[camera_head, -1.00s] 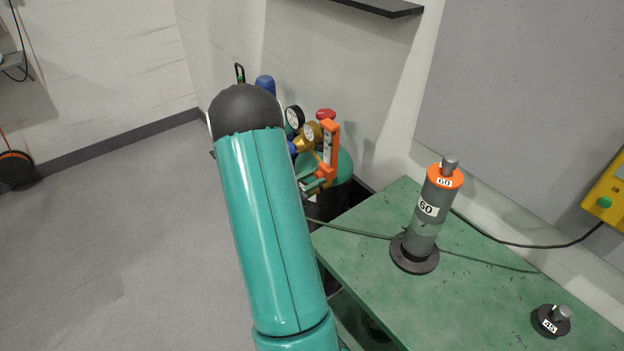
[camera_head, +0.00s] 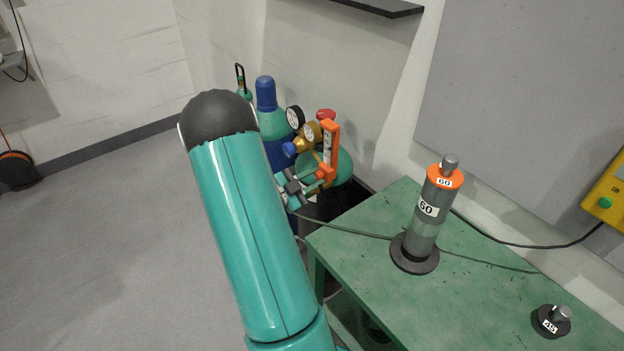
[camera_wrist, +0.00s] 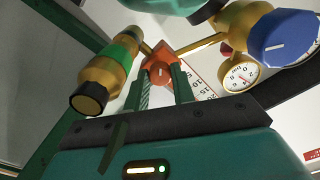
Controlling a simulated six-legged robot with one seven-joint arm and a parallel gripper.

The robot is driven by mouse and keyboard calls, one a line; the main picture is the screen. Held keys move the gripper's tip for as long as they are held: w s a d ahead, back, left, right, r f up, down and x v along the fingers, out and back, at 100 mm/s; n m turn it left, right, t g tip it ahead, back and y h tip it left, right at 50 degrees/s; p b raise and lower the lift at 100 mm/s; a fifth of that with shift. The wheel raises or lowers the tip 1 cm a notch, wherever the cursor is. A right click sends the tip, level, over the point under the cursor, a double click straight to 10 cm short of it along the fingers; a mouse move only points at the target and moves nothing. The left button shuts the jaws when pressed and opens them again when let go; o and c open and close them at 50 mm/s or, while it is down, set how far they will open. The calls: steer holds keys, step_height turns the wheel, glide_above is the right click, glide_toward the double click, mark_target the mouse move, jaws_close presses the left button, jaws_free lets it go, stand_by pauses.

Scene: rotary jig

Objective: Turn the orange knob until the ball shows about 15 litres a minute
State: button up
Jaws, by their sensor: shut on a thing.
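The orange knob (camera_wrist: 160,70) sits between the two green fingers of my gripper (camera_wrist: 160,82) in the wrist view, and the gripper is shut on it. In the head view my gripper (camera_head: 306,186) reaches the foot of the orange flowmeter (camera_head: 330,146), where the knob is mostly hidden by the fingers. The flowmeter's white scale tube (camera_wrist: 203,83) shows behind the knob in the wrist view, with marks from 5 to 25. I cannot make out the ball in either view.
A brass regulator with gauges (camera_head: 312,132) and a blue knob (camera_head: 290,149) is close beside the flowmeter. A blue-capped cylinder (camera_head: 266,95) stands behind my arm. The green table (camera_head: 360,255) carries a grey post (camera_head: 428,215) and a small black dial (camera_head: 551,321).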

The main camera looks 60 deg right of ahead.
steer(key=o, duration=1)
steer(key=v, duration=1.3)
steer(key=shift+w+a, duration=0.2)
steer(key=shift+a, duration=0.15)
